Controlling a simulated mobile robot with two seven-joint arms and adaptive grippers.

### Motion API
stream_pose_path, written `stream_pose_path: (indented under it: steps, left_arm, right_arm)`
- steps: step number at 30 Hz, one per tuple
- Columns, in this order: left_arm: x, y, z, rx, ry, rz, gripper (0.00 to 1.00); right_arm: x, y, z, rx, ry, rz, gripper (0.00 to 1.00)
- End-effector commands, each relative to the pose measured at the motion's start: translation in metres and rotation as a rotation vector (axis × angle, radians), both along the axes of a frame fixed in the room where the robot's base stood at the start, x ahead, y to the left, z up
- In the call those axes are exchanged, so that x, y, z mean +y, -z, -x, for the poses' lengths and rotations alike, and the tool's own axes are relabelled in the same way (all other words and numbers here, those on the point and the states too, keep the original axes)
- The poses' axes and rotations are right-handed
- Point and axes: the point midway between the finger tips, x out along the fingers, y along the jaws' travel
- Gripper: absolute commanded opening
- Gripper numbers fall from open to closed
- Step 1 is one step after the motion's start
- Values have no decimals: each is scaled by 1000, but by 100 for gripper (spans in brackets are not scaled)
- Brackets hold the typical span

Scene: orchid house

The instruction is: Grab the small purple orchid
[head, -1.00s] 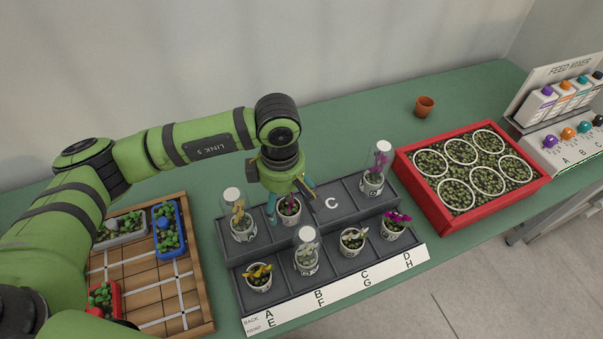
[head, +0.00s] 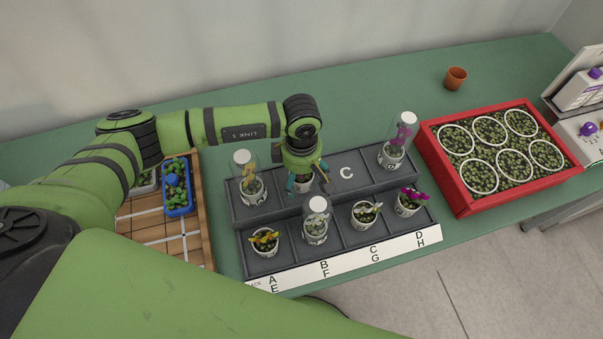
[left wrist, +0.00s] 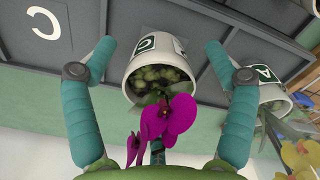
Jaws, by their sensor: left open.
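A small purple orchid (left wrist: 168,115) in a white pot (left wrist: 152,70) fills the middle of the left wrist view. In the head view its pot (head: 304,186) stands in the back row between A and C, its flower mostly hidden by my left gripper. My left gripper (head: 307,177) is directly above it, open. In the left wrist view the teal fingers (left wrist: 160,48) stand on either side of the pot, with gaps visible on both sides. Another purple orchid (head: 410,199) is at H in the front row. A purple one (head: 402,140) stands under a clear dome at D. My right gripper is out of view.
A domed yellow orchid (head: 249,180) stands to the left at A. A domed pale orchid (head: 316,222) is close in front. Slot C (head: 347,173) is empty. A red tray (head: 455,190) lies right, a wooden board (head: 160,237) left. The table behind is mostly clear.

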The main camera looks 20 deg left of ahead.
Motion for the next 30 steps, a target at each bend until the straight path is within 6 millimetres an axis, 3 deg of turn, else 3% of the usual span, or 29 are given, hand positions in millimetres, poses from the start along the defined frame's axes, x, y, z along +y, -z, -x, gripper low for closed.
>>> stream_pose_path:
  steps: [4, 5, 9, 10, 13, 14, 22, 30]
  left_arm:
    - [0, 0, 0, -1, 0, 0, 85]
    - [0, 0, 0, 0, 0, 0, 81]
    - [0, 0, 0, 0, 0, 0, 25]
    - [0, 0, 0, 0, 0, 0, 18]
    - [0, 0, 0, -1, 0, 0, 18]
    - [0, 0, 0, -1, 0, 0, 12]
    - [0, -7, -1, -3, -1, 1, 12]
    - [0, -55, -2, -9, 1, 2, 12]
  right_arm:
    - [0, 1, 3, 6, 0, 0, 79]
    - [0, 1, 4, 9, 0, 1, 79]
    - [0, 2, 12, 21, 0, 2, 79]
    - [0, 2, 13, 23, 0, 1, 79]
    - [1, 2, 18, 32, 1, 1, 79]
    - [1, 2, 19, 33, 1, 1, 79]
    - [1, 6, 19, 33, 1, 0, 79]
    - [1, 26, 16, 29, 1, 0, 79]
